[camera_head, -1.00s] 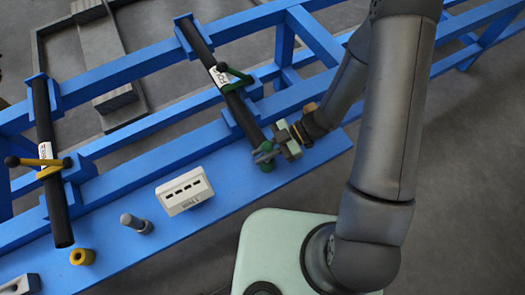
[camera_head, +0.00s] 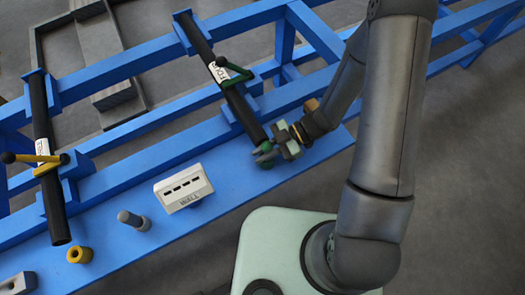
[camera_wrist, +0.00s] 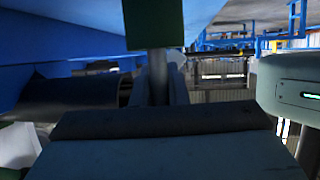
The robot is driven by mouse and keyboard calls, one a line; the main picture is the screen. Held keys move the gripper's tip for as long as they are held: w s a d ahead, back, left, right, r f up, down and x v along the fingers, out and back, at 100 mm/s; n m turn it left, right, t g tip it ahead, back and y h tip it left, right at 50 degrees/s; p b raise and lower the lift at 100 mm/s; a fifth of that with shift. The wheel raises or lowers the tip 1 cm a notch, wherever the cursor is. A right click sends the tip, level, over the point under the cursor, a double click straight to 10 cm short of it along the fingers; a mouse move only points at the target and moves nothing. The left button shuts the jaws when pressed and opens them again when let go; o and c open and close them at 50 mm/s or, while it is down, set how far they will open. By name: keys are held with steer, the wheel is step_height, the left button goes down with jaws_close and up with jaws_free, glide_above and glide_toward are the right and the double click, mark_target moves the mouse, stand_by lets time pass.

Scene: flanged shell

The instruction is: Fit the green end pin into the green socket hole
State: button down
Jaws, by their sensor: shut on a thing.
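My gripper (camera_head: 268,153) is at the lower end of the right black tube (camera_head: 243,108). It is shut on the green end pin (camera_head: 266,166), which shows as a small green piece beside the fingertips. In the wrist view the pin has a green block (camera_wrist: 153,22) at the top and a grey shaft running down between my fingers (camera_wrist: 158,88). The black tube (camera_wrist: 70,100) lies to the left in the wrist view, its end close to the shaft. I cannot make out the green socket hole, nor whether the pin touches the tube.
A green clamp handle (camera_head: 236,74) sits on the right tube. A left black tube (camera_head: 47,170) has a yellow handle (camera_head: 38,158).

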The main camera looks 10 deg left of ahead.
steer(key=shift+f+b, duration=0.4)
steer(key=shift+f, duration=0.4)
steer(key=c, duration=1.3)
jaws_free()
steer(key=shift+c, duration=0.2)
steer(key=shift+w, duration=0.1)
steer(key=shift+w+r, duration=0.1)
steer(key=p+v, duration=0.1)
steer(key=v, duration=1.6)
steer(key=shift+d, duration=0.2)
